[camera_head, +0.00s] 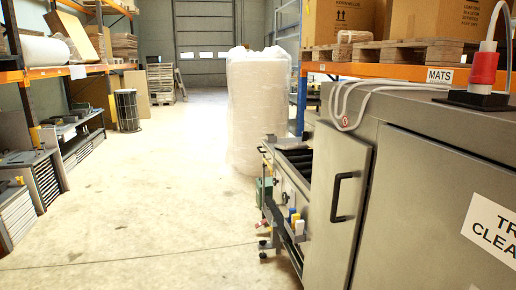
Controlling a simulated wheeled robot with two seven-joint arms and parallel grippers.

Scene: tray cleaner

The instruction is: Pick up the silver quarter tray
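I cannot make out a silver quarter tray in the head view. Neither of my grippers is in view.
A tall plastic-wrapped stack (257,105) stands just beyond the cleaner's far end. Shelving with grey drawer cabinets (45,185) lines the left. A dark cylindrical bin (127,110) stands farther back. The concrete floor (150,215) between is clear.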

